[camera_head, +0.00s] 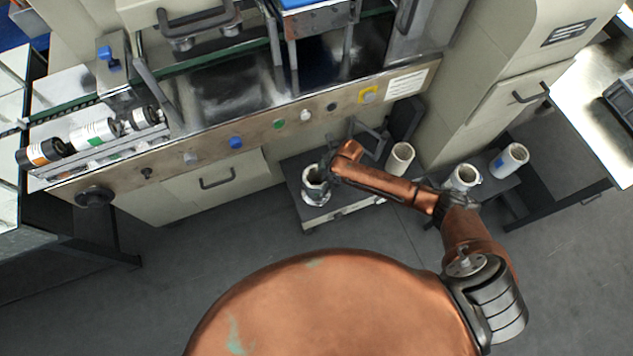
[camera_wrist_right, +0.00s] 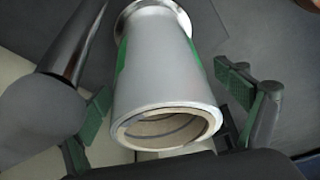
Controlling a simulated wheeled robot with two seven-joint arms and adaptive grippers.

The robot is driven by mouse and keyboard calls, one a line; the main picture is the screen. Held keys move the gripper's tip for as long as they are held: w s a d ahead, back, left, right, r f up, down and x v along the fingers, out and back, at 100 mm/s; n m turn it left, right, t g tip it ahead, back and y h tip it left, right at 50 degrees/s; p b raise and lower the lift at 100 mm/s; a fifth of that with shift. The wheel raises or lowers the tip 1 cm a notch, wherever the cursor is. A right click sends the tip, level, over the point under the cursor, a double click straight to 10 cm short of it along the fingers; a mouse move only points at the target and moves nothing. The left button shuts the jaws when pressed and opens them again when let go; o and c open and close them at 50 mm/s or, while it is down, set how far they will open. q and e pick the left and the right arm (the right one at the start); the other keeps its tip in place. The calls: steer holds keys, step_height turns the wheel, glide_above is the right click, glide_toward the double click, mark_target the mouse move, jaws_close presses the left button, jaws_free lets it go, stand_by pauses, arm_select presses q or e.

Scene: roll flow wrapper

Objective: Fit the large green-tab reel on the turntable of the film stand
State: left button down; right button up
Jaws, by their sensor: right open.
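A large white reel (camera_head: 314,179) stands on the left part of the low film stand (camera_head: 345,213). A shiny round metal plate, which looks like the turntable (camera_head: 318,198), shows under it. In the right wrist view the reel (camera_wrist_right: 165,70) has green tabs on its sides and an open hollow core facing the camera. Its far end meets a shiny metal flange (camera_wrist_right: 143,8). My right gripper (camera_head: 326,174) is open, with its green-padded fingers on either side of the reel (camera_wrist_right: 170,108); gaps show beside the reel. My left gripper is not in view.
A grey rounded post (camera_wrist_right: 50,100) stands close to the left finger. Another white reel (camera_head: 400,158) is behind my forearm. Two more reels (camera_head: 463,178) (camera_head: 509,160) sit on a dark bench at right. The wrapper machine (camera_head: 240,140) rises behind the stand. Floor in front is clear.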

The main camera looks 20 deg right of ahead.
steer(key=v, duration=1.1)
steer(key=shift+d+r, duration=0.15)
steer(key=shift+r, duration=0.05)
